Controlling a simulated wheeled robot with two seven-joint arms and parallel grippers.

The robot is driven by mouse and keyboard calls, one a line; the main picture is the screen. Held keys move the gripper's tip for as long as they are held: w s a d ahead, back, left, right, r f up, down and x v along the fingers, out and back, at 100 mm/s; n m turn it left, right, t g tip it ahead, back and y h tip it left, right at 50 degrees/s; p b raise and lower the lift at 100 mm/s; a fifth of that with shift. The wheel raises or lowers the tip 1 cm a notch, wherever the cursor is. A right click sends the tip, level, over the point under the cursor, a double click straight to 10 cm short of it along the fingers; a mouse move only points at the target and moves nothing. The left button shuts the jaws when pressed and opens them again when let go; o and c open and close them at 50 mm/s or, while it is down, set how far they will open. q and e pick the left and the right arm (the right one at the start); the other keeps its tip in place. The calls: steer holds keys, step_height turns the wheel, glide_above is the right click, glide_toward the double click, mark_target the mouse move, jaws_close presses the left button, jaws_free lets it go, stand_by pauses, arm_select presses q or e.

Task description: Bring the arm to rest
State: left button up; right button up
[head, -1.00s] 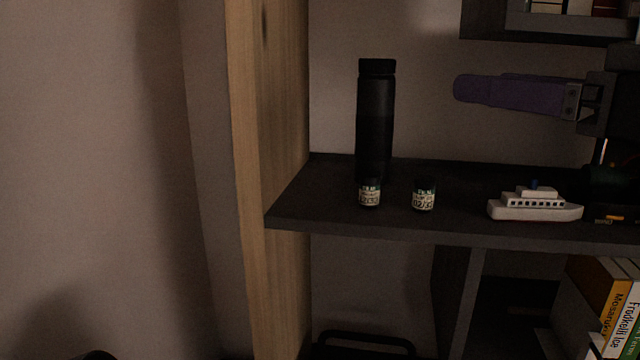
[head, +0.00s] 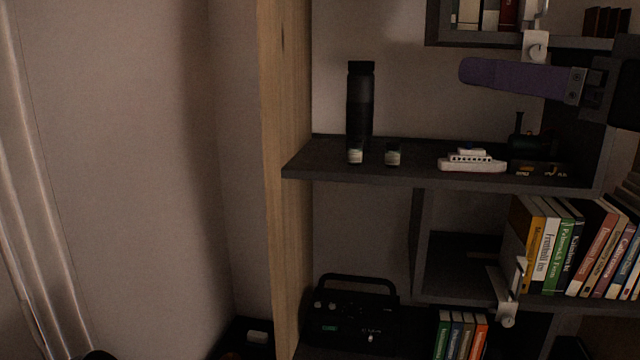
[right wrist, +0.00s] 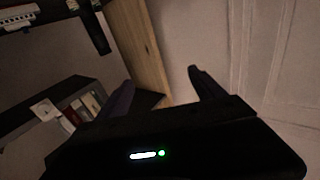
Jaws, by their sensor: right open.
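My right gripper (head: 466,71) comes in from the right edge of the head view, its purple fingers pointing left and overlapping from the side. It is in front of the shelf unit, higher in the picture than the white toy ship (head: 472,161). In the right wrist view its two fingers (right wrist: 160,88) stand apart with nothing between them, so it is open and empty. My left gripper is not in view.
A shelf board (head: 320,160) holds a black bottle (head: 360,100), two small labelled jars (head: 393,155) and the ship. Books (head: 560,245) and a black radio-like box (head: 350,315) are lower. A wooden side panel (head: 285,200) borders bare wall (head: 130,170) at left.

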steer(key=w+a+f+m+h, duration=0.35)
steer(key=w+a+f, duration=0.85)
steer(key=w+f, duration=0.45)
steer(key=w+a+f+m+g+h, duration=0.1)
steer(key=w+a+f, duration=0.1)
steer(key=f, duration=1.1)
steer(key=w+a+f+m+g+h, duration=0.1)
steer(key=w+a+f+g, duration=0.1)
steer(key=f, duration=1.1)
steer(key=s+d+f+m+g+h, duration=0.1)
steer(key=s+f+g, duration=0.15)
steer(key=f, duration=1.05)
steer(key=s+d+f+g+h, duration=0.1)
steer(key=s+f, duration=0.3)
steer(key=f, duration=0.8)
steer(key=s+d+f+m+g, duration=0.2)
steer(key=s+f+g, duration=0.5)
steer(key=s+f, duration=1.5)
steer(key=s, duration=0.3)
steer(key=shift+d+m, duration=0.3)
steer(key=shift+m, duration=0.05)
steer(key=shift+s, duration=0.1)
